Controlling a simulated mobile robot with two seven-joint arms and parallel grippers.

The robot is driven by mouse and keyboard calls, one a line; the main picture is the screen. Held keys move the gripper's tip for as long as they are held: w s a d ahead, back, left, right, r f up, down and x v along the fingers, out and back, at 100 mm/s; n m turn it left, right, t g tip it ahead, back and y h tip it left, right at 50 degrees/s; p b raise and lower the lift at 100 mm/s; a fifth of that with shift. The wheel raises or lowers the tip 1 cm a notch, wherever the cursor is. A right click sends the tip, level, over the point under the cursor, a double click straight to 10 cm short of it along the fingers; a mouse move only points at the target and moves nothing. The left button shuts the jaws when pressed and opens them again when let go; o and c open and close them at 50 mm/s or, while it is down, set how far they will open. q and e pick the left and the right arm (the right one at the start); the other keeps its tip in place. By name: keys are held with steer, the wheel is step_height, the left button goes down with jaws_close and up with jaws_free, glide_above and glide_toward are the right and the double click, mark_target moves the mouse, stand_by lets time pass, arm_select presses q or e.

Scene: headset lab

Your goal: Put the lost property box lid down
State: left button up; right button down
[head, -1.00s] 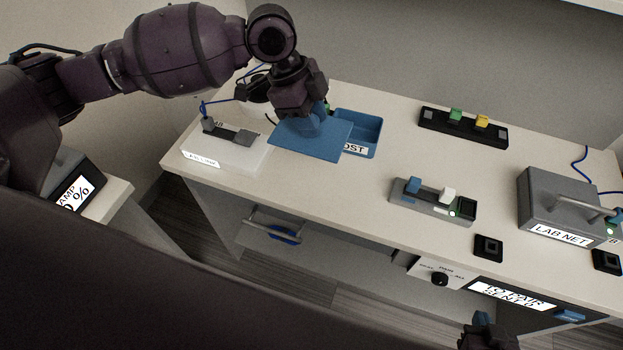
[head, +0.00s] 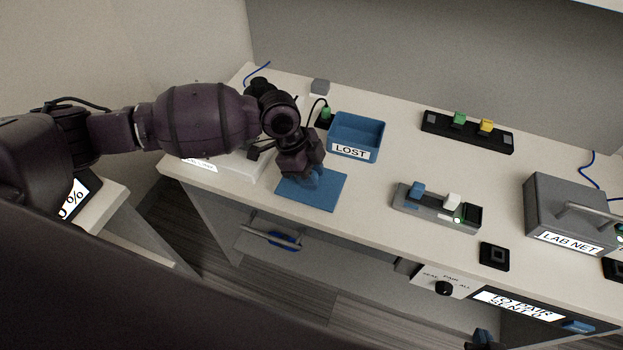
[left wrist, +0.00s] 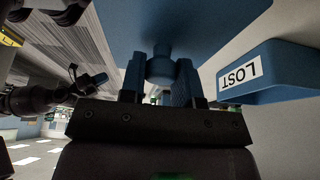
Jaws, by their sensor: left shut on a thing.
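The blue lid (head: 318,192) is at the front of the table, in front of the lost property box (head: 357,135). The box is blue, open on top and carries a LOST label. My left gripper (head: 312,178) is above the lid, shut on its knob. In the left wrist view the knob (left wrist: 160,68) sits between the two fingers and the lid (left wrist: 190,22) spreads beyond them. The box (left wrist: 275,75) shows to the right there. I cannot tell whether the lid touches the table. Part of my right gripper (head: 482,340) shows at the bottom edge; its fingers are unclear.
A grey holder with blue and white pieces (head: 437,204) stands right of the lid. A black strip with green and yellow pieces (head: 467,131) lies further back. A LAB NET box (head: 568,212) is at the right. A white device (head: 235,163) sits left of the lid. Bare tabletop lies between lid and holder.

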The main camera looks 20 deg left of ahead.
arm_select(q)
steer(key=shift+f, duration=1.2)
steer(key=shift+f, duration=0.1)
steer(key=o, duration=0.9)
steer(key=p+v, duration=0.1)
steer(key=v, duration=1.1)
